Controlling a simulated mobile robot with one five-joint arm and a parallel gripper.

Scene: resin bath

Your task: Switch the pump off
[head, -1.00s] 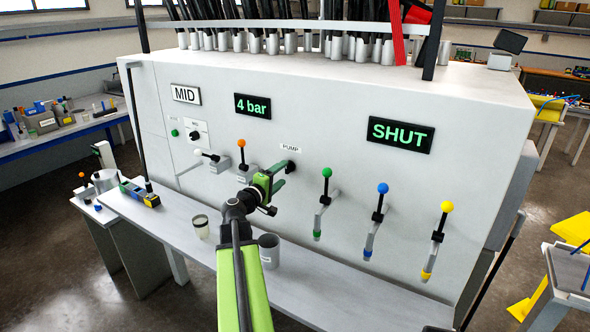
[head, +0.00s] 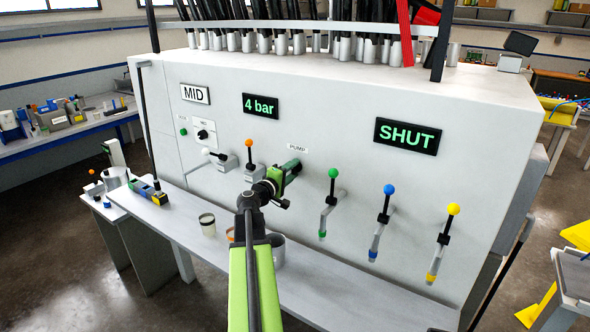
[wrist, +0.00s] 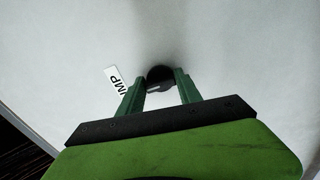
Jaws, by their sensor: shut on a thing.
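The black pump knob (wrist: 160,76) sits on the white panel (wrist: 230,50), between the tips of my green gripper fingers (wrist: 162,84) in the wrist view. My gripper (head: 295,167) is shut on the knob and mostly hides it in the head view. The PUMP label (head: 298,148) is just above, and partly shows in the wrist view (wrist: 115,81). I cannot tell clearly which way the knob points. The displays read MID (head: 195,94), 4 bar (head: 261,106) and SHUT (head: 408,136).
Levers with orange (head: 249,143), green (head: 333,173), blue (head: 389,189) and yellow (head: 453,209) balls stick out around the knob. A white-balled lever (head: 206,152) is at left. Cups (head: 207,224) stand on the shelf (head: 330,297) below.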

